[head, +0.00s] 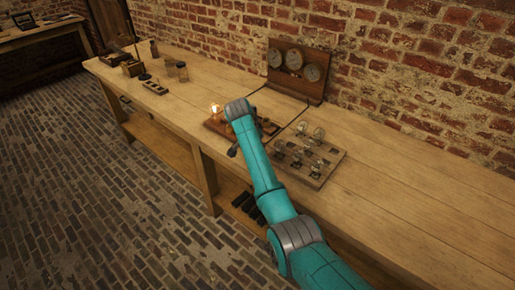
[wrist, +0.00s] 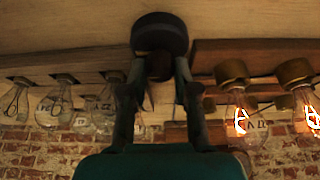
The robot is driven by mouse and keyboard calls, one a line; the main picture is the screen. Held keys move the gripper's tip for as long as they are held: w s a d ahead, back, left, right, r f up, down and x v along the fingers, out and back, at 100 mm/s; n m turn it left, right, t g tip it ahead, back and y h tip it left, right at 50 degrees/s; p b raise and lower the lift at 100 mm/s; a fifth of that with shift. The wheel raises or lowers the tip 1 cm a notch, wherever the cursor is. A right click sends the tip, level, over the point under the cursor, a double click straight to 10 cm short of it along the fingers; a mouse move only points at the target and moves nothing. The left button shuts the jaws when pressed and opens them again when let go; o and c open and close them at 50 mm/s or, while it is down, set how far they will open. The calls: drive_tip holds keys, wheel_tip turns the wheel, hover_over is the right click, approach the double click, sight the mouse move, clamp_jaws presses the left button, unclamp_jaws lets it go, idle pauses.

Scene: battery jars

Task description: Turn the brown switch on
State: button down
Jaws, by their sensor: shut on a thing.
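In the wrist view, my gripper (wrist: 160,70) is shut on a small dark brown knob (wrist: 159,67). A round black disc (wrist: 160,33) sits right at the knob, against the pale wood. I take the knob to be the brown switch, but its shade is dim and its setting cannot be told. In the head view, my arm hides most of the gripper and the knob. A lit bulb (head: 215,108) glows on a dark wooden board (head: 214,126) beside my wrist. Two lit bulbs show at the right of the wrist view (wrist: 240,115).
A wooden rack (head: 318,176) with several unlit glass bulbs stands right of my arm. A gauge panel (head: 298,68) with three dials stands by the brick wall. Jars (head: 182,72) and small blocks are at the far left. The bench's right part (head: 430,195) is clear.

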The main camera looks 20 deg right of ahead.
drive_tip(key=c, duration=0.9)
unclamp_jaws()
drive_tip(key=shift+o, duration=0.2)
drive_tip(key=v, duration=1.2)
